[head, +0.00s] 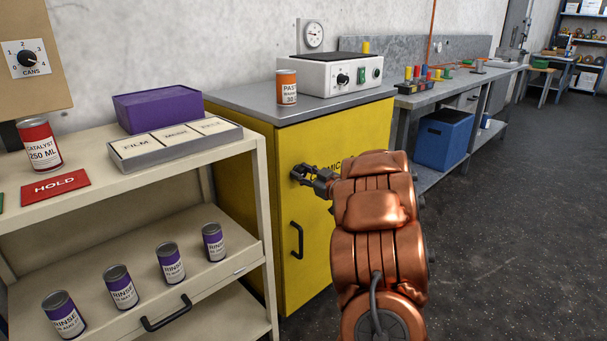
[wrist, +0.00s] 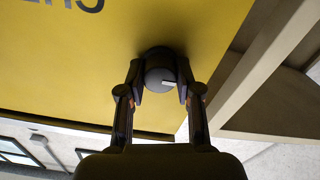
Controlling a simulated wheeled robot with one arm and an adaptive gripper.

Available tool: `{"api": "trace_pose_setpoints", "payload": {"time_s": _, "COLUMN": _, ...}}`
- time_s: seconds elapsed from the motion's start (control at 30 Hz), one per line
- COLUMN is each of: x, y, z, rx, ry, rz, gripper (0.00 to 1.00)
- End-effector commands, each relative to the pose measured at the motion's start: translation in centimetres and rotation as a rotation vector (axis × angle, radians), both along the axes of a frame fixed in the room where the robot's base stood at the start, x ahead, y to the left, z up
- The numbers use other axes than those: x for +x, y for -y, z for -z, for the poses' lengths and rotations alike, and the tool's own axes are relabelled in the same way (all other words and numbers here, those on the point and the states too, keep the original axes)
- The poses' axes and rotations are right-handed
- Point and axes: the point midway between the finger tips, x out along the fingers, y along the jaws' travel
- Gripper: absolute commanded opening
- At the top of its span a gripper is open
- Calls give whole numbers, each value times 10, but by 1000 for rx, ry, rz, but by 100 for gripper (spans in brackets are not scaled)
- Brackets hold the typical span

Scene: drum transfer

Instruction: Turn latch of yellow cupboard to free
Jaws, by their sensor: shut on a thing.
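The yellow cupboard (head: 325,245) stands in the middle of the head view, with its door facing me and a dark bar handle (head: 297,240) low on the left of the door. My gripper (head: 300,174) is at the upper left of the door, partly hidden by my copper arm. In the wrist view my gripper (wrist: 160,78) is shut on the latch, a round dark knob (wrist: 160,72) with a pale pointer mark. One finger is on each side of the knob. The yellow door (wrist: 90,65) fills much of that view. The door looks closed.
A cream shelf unit (head: 262,180) stands close on the left, its drawer holding several purple-labelled cans (head: 170,263). An orange can (head: 286,88) and a white device (head: 330,75) are on the cupboard top. A blue bin (head: 443,137) is under the bench. Floor at right is clear.

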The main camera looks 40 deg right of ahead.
Motion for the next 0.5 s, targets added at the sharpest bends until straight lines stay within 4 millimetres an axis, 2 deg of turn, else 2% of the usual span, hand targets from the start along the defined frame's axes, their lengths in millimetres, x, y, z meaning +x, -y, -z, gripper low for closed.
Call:
{"api": "trace_pose_setpoints", "payload": {"time_s": 0.27, "x": 0, "y": 0, "z": 2, "rx": -119, "ry": -4, "rz": 0, "gripper": 0}}
{"api": "trace_pose_setpoints", "payload": {"time_s": 0.5, "x": 0, "y": -1, "z": 3, "rx": -324, "ry": -7, "rz": -1, "gripper": 0}}
